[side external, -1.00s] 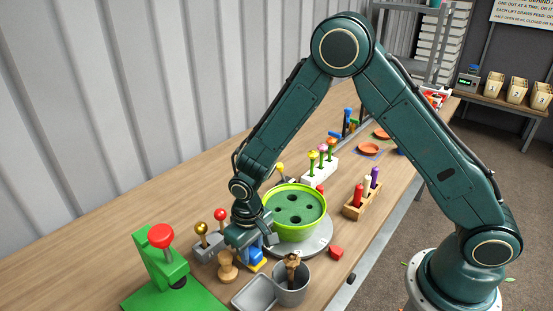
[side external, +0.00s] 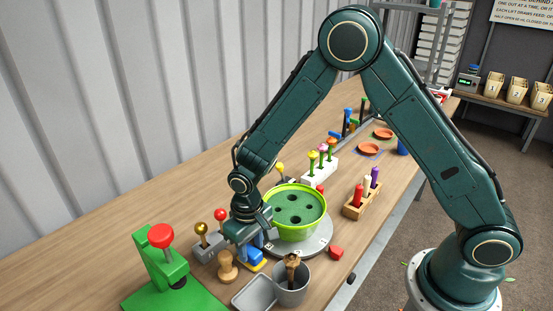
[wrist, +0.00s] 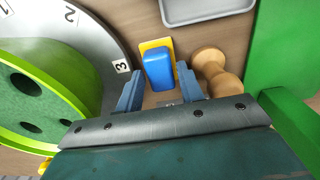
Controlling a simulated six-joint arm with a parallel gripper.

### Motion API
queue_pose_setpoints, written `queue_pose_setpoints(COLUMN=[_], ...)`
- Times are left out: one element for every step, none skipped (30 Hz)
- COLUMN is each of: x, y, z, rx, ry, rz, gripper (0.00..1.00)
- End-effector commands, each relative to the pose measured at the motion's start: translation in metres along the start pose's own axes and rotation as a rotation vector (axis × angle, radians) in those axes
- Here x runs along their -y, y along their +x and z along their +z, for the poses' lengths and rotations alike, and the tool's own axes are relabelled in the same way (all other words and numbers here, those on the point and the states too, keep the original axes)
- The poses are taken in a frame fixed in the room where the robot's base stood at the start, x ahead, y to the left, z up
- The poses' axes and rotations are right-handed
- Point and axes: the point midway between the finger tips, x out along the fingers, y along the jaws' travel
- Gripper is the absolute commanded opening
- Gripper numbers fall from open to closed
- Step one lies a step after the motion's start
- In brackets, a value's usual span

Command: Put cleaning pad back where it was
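The cleaning pad, which I take to be the blue block (wrist: 158,70) with yellow at its base (wrist: 150,44), is on the table beside the round turntable. It also shows in the side view (side external: 252,256), low beneath my gripper, partly hidden. My gripper (wrist: 159,76) is open, one finger to each side of the blue block. In the wrist view gaps show between the fingers and the block. My gripper (side external: 257,238) is above the pad in the side view. I cannot tell how far above.
A lime-green bowl (side external: 297,229) with dark holes in green foam stands on the grey numbered turntable (side external: 312,245). A wooden knob (side external: 227,270) is close by the pad. A grey tray (side external: 253,292), grey cup (side external: 291,288) and green press (side external: 165,262) stand nearby.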

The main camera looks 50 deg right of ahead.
Motion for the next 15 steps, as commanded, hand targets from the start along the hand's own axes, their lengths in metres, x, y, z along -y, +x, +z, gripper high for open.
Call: queue_pose_setpoints(x=[0.000, 0.000, 0.000, 0.000, 0.000, 0.000, 0.000, 0.000, 0.000, 0.000, 0.000, 0.000, 0.000, 0.000, 0.000], y=[-0.006, -0.010, -0.015, -0.019, -0.024, -0.030, -0.035, -0.040, -0.046, -0.051, -0.056, -0.062, -0.067, -0.072, -0.077], z=[-0.001, -0.001, 0.000, 0.000, -0.001, -0.001, -0.001, -0.001, -0.001, 0.000, -0.001, -0.001, -0.001, 0.000, 0.000], rx=[-0.003, -0.003, -0.003, -0.004, -0.004, -0.004, -0.004, -0.004, -0.004, -0.004, -0.005, -0.004, -0.005, -0.003, -0.004], ry=[0.000, 0.000, 0.000, 0.000, 0.000, 0.000, 0.000, 0.000, 0.000, 0.000, 0.000, 0.000, 0.000, 0.000, 0.000], rz=[-0.001, -0.001, -0.001, -0.001, -0.001, -0.001, -0.001, -0.001, -0.001, -0.001, -0.002, -0.001, -0.001, -0.001, -0.001], gripper=[0.38, 0.38, 0.38, 0.38, 0.38, 0.38, 0.38, 0.38, 0.38, 0.38, 0.38, 0.38, 0.38, 0.38, 0.38])
